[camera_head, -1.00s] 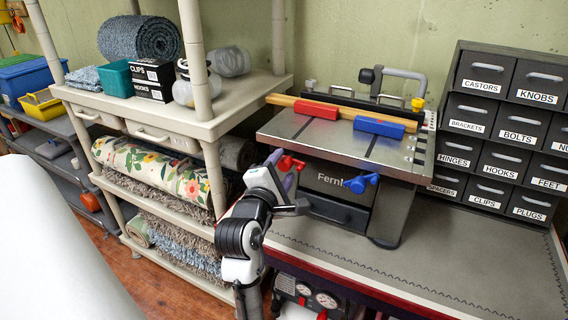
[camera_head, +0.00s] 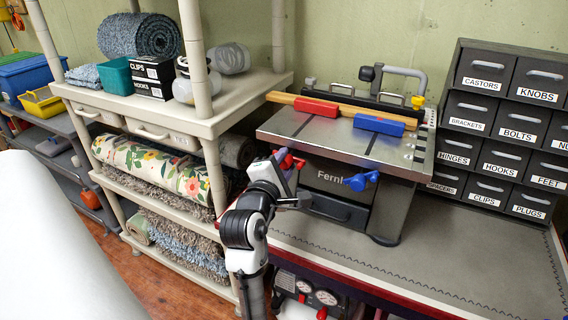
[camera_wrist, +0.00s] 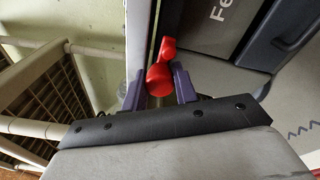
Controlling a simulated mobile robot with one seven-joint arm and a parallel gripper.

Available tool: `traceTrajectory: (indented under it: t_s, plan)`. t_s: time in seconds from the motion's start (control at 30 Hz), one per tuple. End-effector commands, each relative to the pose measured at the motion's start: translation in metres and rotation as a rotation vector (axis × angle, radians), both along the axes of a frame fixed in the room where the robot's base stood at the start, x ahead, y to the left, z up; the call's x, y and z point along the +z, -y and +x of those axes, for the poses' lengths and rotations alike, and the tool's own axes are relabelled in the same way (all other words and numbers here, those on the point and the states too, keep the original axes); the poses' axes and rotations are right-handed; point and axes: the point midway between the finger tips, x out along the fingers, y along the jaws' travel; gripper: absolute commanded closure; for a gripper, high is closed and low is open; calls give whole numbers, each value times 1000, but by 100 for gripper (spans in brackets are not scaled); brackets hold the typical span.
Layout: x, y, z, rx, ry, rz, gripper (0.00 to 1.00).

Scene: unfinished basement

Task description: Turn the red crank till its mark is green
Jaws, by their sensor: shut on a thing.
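The red crank (camera_head: 291,161) sticks out at the left of the front of a grey machine (camera_head: 338,184) on the bench. In the wrist view the red crank (camera_wrist: 161,76) lies between the two purple fingertips of my gripper (camera_wrist: 160,88). My gripper (camera_head: 284,172) is shut on the crank in the head view, with the arm reaching up from below. The crank's mark cannot be made out in either view.
A blue crank (camera_head: 361,181) sits on the machine's front, right of the red one. Red and blue blocks lie on the machine's top. A shelf unit (camera_head: 228,105) stands close on the left, labelled drawers (camera_head: 510,128) on the right. The bench front (camera_head: 420,270) is clear.

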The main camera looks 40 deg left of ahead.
Motion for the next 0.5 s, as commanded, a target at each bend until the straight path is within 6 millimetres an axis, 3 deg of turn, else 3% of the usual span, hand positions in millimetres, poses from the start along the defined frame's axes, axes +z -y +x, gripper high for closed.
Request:
traceTrajectory:
  t_s: [0.27, 0.5]
  plan:
    - [-1, 0, 0, -1, -24, 105, 94]
    - [-2, 0, 0, 0, -71, 298, 94]
